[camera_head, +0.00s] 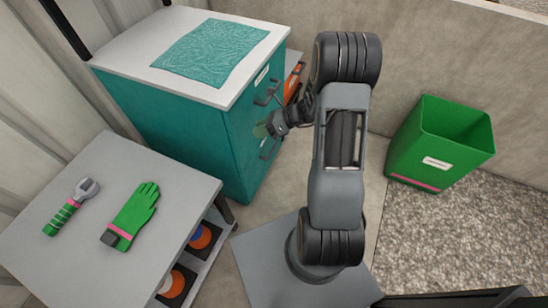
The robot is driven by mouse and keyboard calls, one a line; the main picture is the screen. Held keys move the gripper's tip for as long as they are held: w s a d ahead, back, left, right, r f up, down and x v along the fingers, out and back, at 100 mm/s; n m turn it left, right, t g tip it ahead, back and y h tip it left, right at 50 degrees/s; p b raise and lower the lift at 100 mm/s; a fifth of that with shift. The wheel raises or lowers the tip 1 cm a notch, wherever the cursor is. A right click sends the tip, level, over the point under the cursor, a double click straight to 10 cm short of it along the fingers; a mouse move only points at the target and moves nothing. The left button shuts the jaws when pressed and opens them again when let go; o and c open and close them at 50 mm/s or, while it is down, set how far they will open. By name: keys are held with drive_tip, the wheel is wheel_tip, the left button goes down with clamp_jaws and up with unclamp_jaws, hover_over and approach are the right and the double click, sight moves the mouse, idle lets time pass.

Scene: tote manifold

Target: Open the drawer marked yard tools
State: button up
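A teal cabinet (166,122) with a white top stands at the upper left. Its drawer front faces right and shows at a steep angle. A dark upper handle (266,95) sits below a small white label (262,75), too small to read. A lower handle (269,150) shows further down the same face. I cannot tell which drawer is marked yard tools. No drawer visibly stands out from the face. My gripper (274,123) is close to this face, between the two handles in the picture. Its fingers are small and dark, and whether they touch anything is unclear.
A grey table (110,190) at the left holds a wrench (70,205) and a green glove (134,215). A shelf with orange round things is below. Orange items (293,84) show behind the cabinet's right side.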

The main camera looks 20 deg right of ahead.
drive_tip(key=w+d+f+m+t+h+b, duration=0.1)
drive_tip(key=w+d+f+m+t+b, duration=0.2)
drive_tip(key=f+m, duration=0.5)
drive_tip(key=d+f+m+t+h+b, duration=0.1)
drive_tip(key=d+f+m+t+b, duration=0.35)
drive_tip(key=f, duration=0.75)
drive_tip(key=m+t+h+b, duration=0.2)
drive_tip(key=m+t+h, duration=0.15)
drive_tip(key=m, duration=0.65)
approach(274, 147)
drive_tip(key=shift+h, duration=0.65)
drive_tip(key=shift+a+b+x, duration=0.15)
drive_tip(key=shift+b+x, duration=0.55)
drive_tip(key=shift+x, duration=0.95)
drive_tip(key=shift+a+b+x, duration=0.2)
drive_tip(key=shift+b+x, duration=0.5)
drive_tip(key=shift+x, duration=1)
drive_tip(key=shift+a+b+x, duration=0.15)
drive_tip(key=shift+b+x, duration=0.55)
drive_tip(key=shift+x, duration=0.95)
drive_tip(key=shift+s+f, duration=0.1)
drive_tip(key=shift+s, duration=0.1)
clamp_jaws()
drive_tip(key=shift+d, duration=0.1)
